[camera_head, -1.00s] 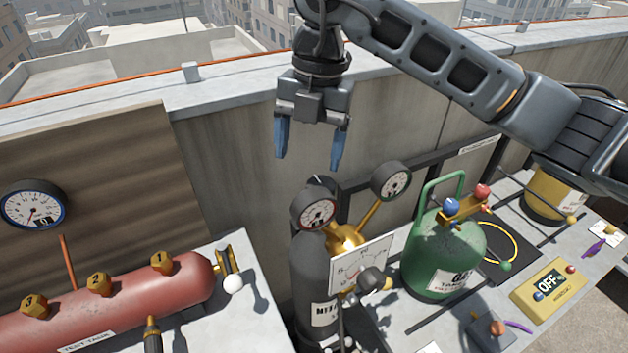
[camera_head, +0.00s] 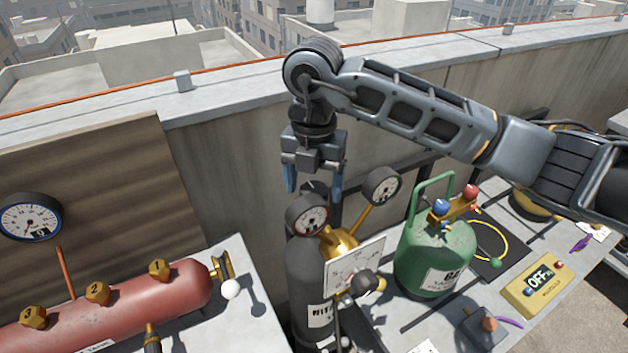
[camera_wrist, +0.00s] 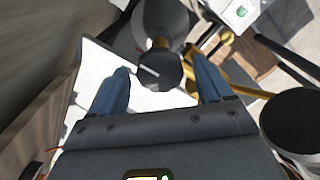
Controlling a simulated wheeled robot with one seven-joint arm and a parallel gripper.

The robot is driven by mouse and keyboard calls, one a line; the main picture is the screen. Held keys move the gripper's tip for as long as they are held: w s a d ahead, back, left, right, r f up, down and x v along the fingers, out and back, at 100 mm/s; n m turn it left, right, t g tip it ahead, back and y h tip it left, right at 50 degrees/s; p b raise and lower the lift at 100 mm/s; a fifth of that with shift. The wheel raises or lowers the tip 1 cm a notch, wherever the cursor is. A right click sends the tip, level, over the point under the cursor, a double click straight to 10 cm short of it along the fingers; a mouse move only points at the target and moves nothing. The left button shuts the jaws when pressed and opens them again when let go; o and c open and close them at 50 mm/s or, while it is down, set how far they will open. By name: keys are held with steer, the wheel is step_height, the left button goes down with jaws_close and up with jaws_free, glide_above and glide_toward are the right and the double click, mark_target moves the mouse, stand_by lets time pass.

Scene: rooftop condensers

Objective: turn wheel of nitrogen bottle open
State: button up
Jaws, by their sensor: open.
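The nitrogen bottle (camera_head: 306,268) is a dark grey upright cylinder below my gripper in the head view. A brass regulator (camera_head: 343,243) with two round gauges sits at its top. The bottle's wheel is mostly hidden in the head view behind the left gauge (camera_head: 308,214) and my gripper. In the wrist view, a dark round knob (camera_wrist: 160,70) with a pale line across it lies between my fingers; I cannot tell for sure that it is the wheel. My gripper (camera_head: 314,194) points down, blue fingers apart, above the bottle; it also shows in the wrist view (camera_wrist: 161,72). Contact is unclear.
The right gauge (camera_head: 382,185) stands close to my right finger. A green tank (camera_head: 433,255) stands right; a red tank (camera_head: 150,298) lies left. The parapet wall (camera_head: 225,170) is behind.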

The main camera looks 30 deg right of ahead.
steer(key=c, duration=1)
steer(key=shift+c, duration=0.2)
